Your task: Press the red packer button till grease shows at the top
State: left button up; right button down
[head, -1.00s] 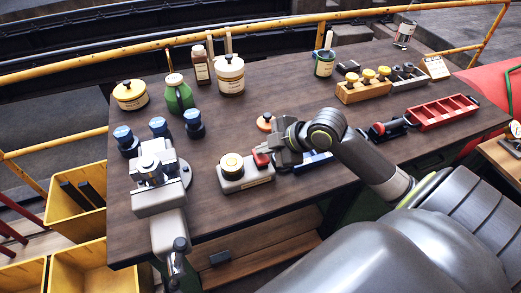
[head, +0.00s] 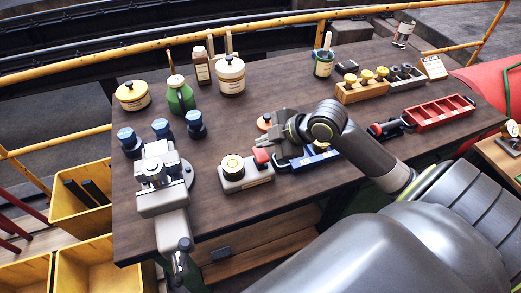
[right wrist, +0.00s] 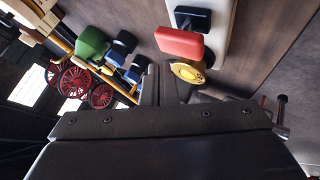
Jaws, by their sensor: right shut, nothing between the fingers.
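The packer is a pale grey block (head: 246,182) near the bench's front edge, with a round yellow-topped part (head: 232,164) on its left and the red button (head: 261,157) at its right end. The red button also shows in the right wrist view (right wrist: 180,42), just beyond the fingers. My right gripper (head: 274,151) is shut and empty, close beside the button on its right; I cannot tell whether they touch. Grease at the packer's top is too small to make out. My left gripper is not in view.
A grey vise (head: 158,180) stands left of the packer, with several blue-capped pots behind it. An orange disc (head: 265,122) lies behind my gripper. A blue item (head: 318,157) lies partly under my arm. A red tray (head: 440,112) is at the right.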

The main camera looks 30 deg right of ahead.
aim_at(265, 154)
notch_tip(265, 154, up, 5)
jog(key=p, duration=0.3)
jog(key=shift+f, duration=0.3)
jog(key=shift+s+f, duration=0.1)
dwell(0.6)
jog(key=s+f+m+h, duration=0.1)
jog(key=s+f+m, duration=0.2)
jog(key=s+f, duration=0.1)
jog(key=s+f+m+g+h, duration=0.1)
jog(key=s+f+m, duration=0.2)
jog(key=s+f, duration=0.1)
jog(key=shift+s+a+f+h, duration=0.1)
jog(key=shift+s+a+h, duration=0.1)
jog(key=shift+h, duration=0.1)
jog(key=s+d+f+m+g+h, duration=0.1)
jog(key=s+f+m+g+h, duration=0.3)
jog(key=s+m, duration=0.75)
notch_tip(265, 154, down, 27)
jog(key=s+d+n+b, duration=0.2)
jog(key=s+a+f+g+y+b, duration=0.1)
jog(key=s+f+g, duration=0.1)
jog(key=s+f, duration=1.3)
notch_tip(265, 154, down, 3)
jog(key=shift+s+a+r, duration=0.15)
jog(key=shift+s+a, duration=0.05)
jog(key=shift+a, duration=0.05)
